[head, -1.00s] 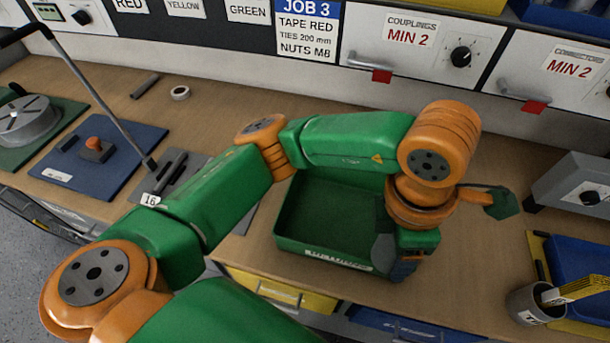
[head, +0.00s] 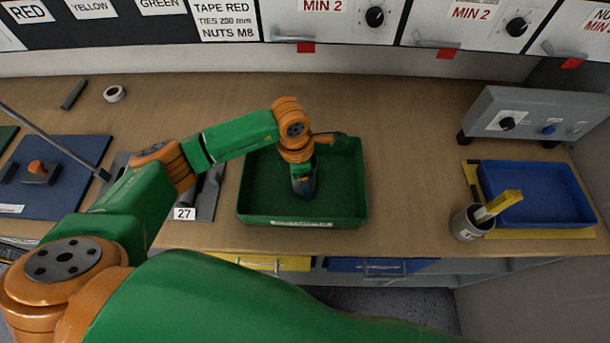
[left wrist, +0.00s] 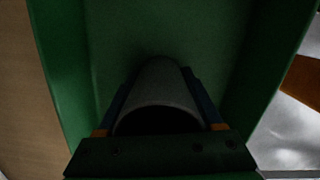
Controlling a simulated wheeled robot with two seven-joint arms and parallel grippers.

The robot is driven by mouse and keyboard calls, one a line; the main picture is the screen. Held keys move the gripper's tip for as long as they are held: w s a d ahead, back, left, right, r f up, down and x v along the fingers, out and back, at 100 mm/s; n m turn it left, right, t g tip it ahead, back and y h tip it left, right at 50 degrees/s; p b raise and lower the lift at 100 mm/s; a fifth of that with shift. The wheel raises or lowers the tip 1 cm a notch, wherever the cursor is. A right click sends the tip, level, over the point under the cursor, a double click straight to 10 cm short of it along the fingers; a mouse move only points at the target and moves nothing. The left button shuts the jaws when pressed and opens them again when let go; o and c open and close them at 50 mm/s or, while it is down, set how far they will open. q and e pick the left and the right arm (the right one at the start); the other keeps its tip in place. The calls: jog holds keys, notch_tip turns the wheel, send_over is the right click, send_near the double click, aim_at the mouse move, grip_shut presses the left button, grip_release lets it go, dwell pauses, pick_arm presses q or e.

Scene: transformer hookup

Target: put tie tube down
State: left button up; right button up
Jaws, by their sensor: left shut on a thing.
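My left gripper (head: 303,190) points down inside the green tray (head: 300,221), near its middle. In the left wrist view the gripper (left wrist: 160,128) is shut on a grey tube (left wrist: 160,82), which I take to be the tie tube. The tube's dark open end faces the camera, and the green tray walls (left wrist: 62,70) rise on both sides. Whether the tube touches the tray floor cannot be told. In the head view the tube is hidden by my gripper and wrist. My right gripper is not in view.
A grey cup (head: 464,224) with yellow strips stands by a blue tray (head: 540,215) at right. A grey control box (head: 535,115) stands behind them. A tape roll (head: 114,94) and a dark rod (head: 73,94) lie at back left.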

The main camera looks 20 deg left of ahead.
pick_arm(q)
jog(key=shift+f, duration=0.2)
jog(key=o, duration=1.1)
jog(key=shift+s, duration=0.1)
jog(key=shift+o, duration=1.3)
jog(key=shift+r, duration=0.1)
jog(key=shift+r, duration=0.35)
notch_tip(320, 180, up, 12)
jog(key=a+b, duration=0.1)
jog(key=shift+s+a+f+b, duration=0.15)
jog(key=shift+s+f+b, duration=0.1)
jog(key=shift+s+b, duration=0.05)
